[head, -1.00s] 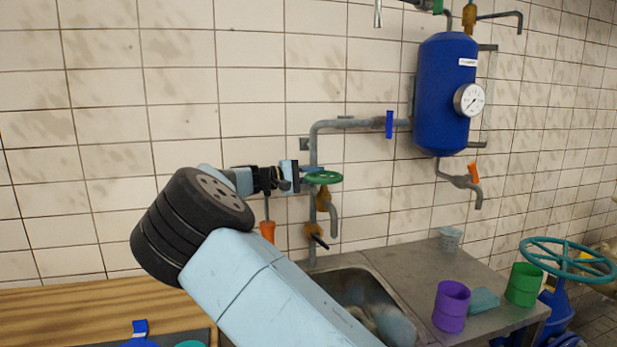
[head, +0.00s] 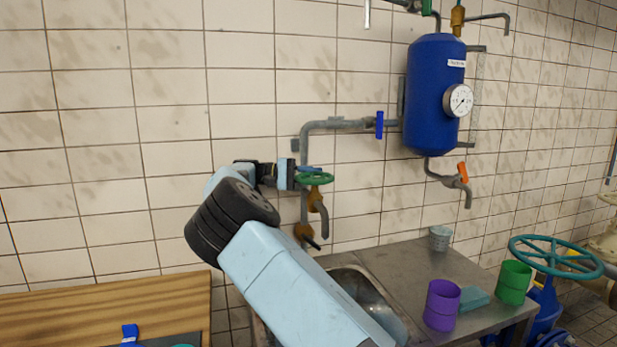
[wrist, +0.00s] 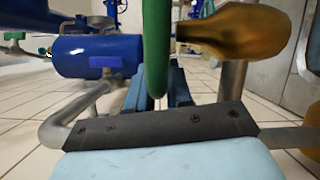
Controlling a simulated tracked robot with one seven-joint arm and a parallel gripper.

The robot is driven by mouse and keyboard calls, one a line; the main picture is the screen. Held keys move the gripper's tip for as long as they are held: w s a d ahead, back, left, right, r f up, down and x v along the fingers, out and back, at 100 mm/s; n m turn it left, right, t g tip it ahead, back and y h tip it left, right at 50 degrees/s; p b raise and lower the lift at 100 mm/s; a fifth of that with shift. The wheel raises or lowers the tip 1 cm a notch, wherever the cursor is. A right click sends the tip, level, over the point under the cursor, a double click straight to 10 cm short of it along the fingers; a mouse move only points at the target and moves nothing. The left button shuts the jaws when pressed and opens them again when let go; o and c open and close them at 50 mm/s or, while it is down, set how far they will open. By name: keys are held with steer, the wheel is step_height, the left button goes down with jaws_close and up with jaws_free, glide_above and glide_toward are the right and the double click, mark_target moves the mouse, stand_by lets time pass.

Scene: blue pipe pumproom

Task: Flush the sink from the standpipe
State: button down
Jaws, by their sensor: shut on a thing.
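The tap's grey spout (head: 325,228) points down above the sink (head: 365,290). My arm hides much of the sink basin. I cannot tell whether water runs from the spout.
A purple cup (head: 442,304), teal block (head: 475,298), green cup (head: 514,282) and pale cup (head: 440,238) stand on the metal counter (head: 400,262). A blue tank (head: 437,95) hangs right of the tap. A teal wheel (head: 555,257) stands at the far right.

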steer(key=shift+d, duration=0.1)
steer(key=c, duration=1.1)
jaws_free()
steer(key=shift+s, duration=0.1)
steer(key=shift+r, duration=0.15)
